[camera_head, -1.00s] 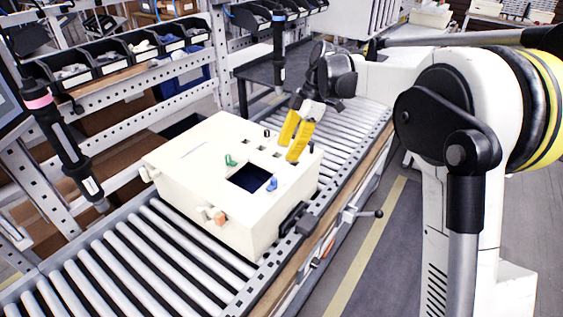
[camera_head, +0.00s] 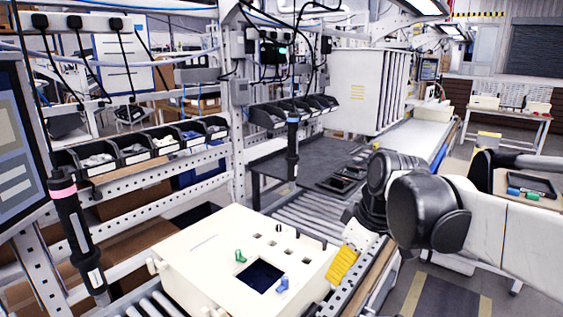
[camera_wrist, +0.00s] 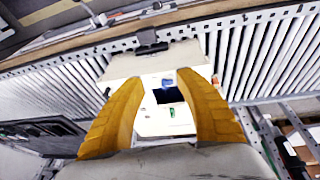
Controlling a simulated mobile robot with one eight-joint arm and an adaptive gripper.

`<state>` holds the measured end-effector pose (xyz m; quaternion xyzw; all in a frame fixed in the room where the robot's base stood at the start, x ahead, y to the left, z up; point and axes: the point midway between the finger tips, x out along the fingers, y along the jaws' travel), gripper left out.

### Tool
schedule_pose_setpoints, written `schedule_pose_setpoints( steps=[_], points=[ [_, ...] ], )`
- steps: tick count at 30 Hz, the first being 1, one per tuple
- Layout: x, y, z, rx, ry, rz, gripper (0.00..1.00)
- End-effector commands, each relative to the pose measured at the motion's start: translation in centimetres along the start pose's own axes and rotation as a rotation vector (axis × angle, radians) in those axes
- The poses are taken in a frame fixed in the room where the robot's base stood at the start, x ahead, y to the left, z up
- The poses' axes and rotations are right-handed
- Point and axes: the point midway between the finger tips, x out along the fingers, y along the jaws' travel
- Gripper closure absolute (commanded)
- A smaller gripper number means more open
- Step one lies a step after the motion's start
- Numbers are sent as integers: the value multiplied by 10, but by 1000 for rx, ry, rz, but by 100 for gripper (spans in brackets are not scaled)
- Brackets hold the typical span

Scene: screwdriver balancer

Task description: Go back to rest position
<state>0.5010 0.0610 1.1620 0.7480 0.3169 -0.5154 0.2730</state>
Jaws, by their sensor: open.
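My gripper (camera_head: 343,264) has yellow fingers and is at the right edge of the white box in the head view. In the wrist view my gripper (camera_wrist: 165,110) has its two fingers spread apart with nothing held between them. The white box (camera_head: 215,262) stands on the roller conveyor, with a dark square opening, a green part (camera_head: 240,256) and a blue part (camera_head: 282,285) on its top. In the wrist view the box (camera_wrist: 150,65) lies beyond the fingers, with the blue and green parts seen between them. The box's lower front is cut off in the head view.
A hanging screwdriver (camera_head: 78,230) with a pink ring is at the left, and another screwdriver (camera_head: 292,145) hangs farther back. Black bins (camera_head: 130,150) line the rack behind the conveyor. A dark table (camera_head: 300,165) and a white cabinet (camera_head: 365,90) stand beyond. The floor at lower right looks clear.

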Motion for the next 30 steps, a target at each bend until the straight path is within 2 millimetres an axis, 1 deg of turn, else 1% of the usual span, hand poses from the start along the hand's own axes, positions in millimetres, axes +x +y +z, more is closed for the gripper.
schedule_pose_setpoints(
  steps=[1,3,6,9,12,15,18,30],
  points=[
    [-5,-11,20,85,9,41,59],
    [-9,-23,44,218,32,102,59],
    [-9,-40,78,402,78,181,59],
    [-5,-53,107,560,133,245,59],
    [1,-63,130,681,183,289,59],
    [6,-69,143,759,220,313,59],
    [9,-71,149,795,237,325,59],
    [9,-71,149,803,241,325,59]
  ],
)
